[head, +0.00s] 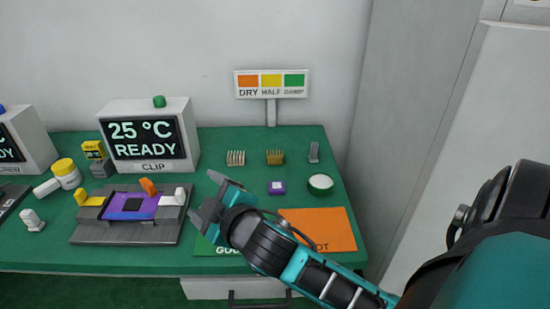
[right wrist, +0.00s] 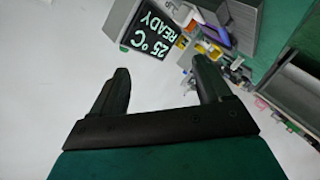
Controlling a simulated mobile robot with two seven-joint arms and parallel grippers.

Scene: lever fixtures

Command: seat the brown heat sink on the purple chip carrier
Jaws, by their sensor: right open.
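The purple chip carrier (head: 116,210) with a dark square chip lies in a grey fixture (head: 90,235) at the left front of the green table. Two finned heat sinks stand at the back of the table: a pale brownish one (head: 236,158) and a golden-brown one (head: 275,157). I cannot tell for sure which is the brown one. My right gripper (head: 205,198) is open and empty, above the table between the fixture and the heat sinks. Its open fingers also show in the right wrist view (right wrist: 160,82). My left gripper is not in view.
A display box (head: 186,132) reading 25 °C READY stands behind the fixture. An orange lever (head: 148,187) rises at the fixture's back. A wall closes the right side.

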